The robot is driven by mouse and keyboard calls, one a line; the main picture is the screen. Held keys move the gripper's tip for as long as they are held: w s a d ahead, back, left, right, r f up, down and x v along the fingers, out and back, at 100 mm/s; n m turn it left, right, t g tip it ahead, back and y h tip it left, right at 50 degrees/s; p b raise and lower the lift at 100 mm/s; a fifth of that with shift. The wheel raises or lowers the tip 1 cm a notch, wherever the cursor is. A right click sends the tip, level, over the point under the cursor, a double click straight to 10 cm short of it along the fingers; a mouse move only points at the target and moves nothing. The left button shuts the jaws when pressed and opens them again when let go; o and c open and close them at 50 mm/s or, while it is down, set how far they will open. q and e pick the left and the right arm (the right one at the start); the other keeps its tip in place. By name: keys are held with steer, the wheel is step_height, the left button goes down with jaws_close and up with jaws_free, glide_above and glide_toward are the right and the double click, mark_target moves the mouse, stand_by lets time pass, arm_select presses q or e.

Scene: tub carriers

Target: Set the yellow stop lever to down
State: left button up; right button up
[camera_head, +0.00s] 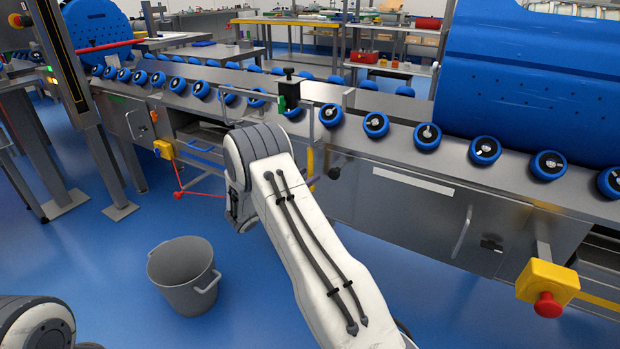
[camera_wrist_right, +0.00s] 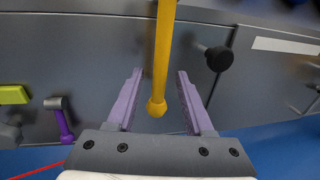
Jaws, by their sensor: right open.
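The yellow stop lever (camera_wrist_right: 163,50) shows in the right wrist view as a yellow bar running from the top edge to a rounded end. That end lies between the two fingers of my right gripper (camera_wrist_right: 159,74). The gripper is open, with a gap on each side of the lever. In the head view only a short yellow piece of the lever (camera_head: 310,162) shows beside my right wrist, which hides the rest and the fingers. The lever's upper end and pivot are out of the wrist view. My left gripper is not in view.
A black knob (camera_wrist_right: 219,59) sits right of the lever on the grey conveyor panel. A purple-handled part (camera_wrist_right: 63,122) is at the left. A grey bucket (camera_head: 184,275) stands on the floor. A red stop button (camera_head: 548,304) on a yellow box is at right.

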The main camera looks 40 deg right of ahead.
steer(key=shift+w+d, duration=0.2)
steer(key=shift+d, duration=0.9)
jaws_close()
stand_by(0.7)
